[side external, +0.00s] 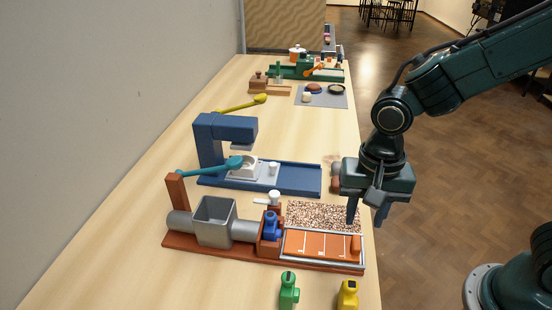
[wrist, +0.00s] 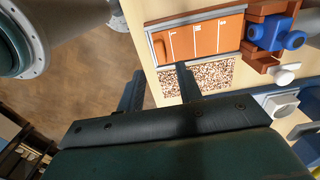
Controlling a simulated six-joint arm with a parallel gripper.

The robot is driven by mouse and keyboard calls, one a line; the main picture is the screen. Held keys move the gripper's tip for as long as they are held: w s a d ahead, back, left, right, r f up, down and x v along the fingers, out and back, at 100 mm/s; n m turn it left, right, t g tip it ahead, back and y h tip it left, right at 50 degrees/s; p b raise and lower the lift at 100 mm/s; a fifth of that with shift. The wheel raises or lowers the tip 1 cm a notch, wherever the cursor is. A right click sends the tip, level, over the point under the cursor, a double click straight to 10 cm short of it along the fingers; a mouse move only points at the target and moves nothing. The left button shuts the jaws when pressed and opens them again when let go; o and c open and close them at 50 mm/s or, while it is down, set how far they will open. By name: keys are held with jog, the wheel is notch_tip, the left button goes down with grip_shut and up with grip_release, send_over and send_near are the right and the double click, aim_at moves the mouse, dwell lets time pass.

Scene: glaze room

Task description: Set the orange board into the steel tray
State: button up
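The orange board (side external: 318,246) has white lines and a raised block at its right end. It lies inside the rim of the steel tray (side external: 322,261), at the right of the red-brown base. In the wrist view the board (wrist: 200,40) shows within the tray's grey rim (wrist: 152,50); I cannot tell whether it sits fully flat. My gripper (side external: 366,220) is open and empty, above and just right of the tray, near the table's edge. Its two fingers (wrist: 162,72) are apart in the wrist view, and neither visibly touches the board.
A speckled patch (side external: 322,215) lies behind the tray. Left of it stand a blue valve (side external: 270,226) and a grey hopper (side external: 214,221). A blue press (side external: 226,133) is farther back. Green (side external: 288,291) and yellow (side external: 348,294) items stand in front. Floor is open at right.

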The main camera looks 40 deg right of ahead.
jog(key=shift+r, duration=2.65)
jog(key=shift+d, duration=0.1)
jog(key=s+d+r+n+t, duration=0.5)
jog(key=s+d+r+n, duration=0.3)
jog(key=d, duration=0.4)
jog(key=shift+s+d+n+t, duration=0.25)
jog(key=shift+s+n+t, duration=0.05)
jog(key=shift+s+n, duration=0.2)
